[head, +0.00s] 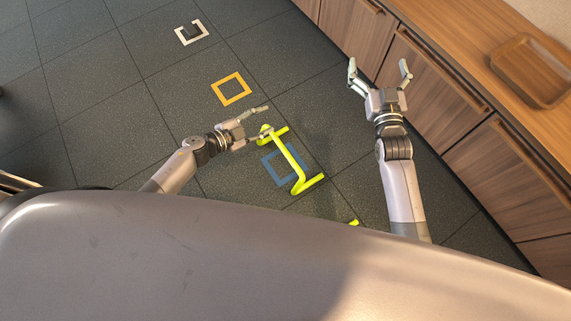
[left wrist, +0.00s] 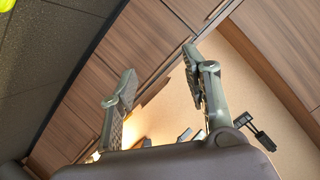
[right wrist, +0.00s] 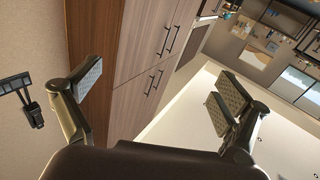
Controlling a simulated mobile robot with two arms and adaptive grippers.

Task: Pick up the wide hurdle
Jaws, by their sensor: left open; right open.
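A bright yellow-green hurdle (head: 288,157) stands on the dark tiled floor in the head view, over a blue square outline (head: 271,167). My left gripper (head: 267,119) is open by the hurdle's upper end and overlaps it in the picture; I cannot tell whether they touch. A yellow-green patch (left wrist: 6,5) shows at the top left corner of the left wrist view, outside the fingers (left wrist: 160,62). My right gripper (head: 378,66) is open and empty, to the right of the hurdle by the cabinets. The right wrist view shows nothing between its fingers (right wrist: 157,85).
Another yellow-green piece (head: 354,222) is mostly hidden behind my body. An orange square outline (head: 231,89) and a white one (head: 191,32) with a dark object lie farther off. Wooden cabinets (head: 425,75) line the right, with a wooden tray (head: 532,70) on top.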

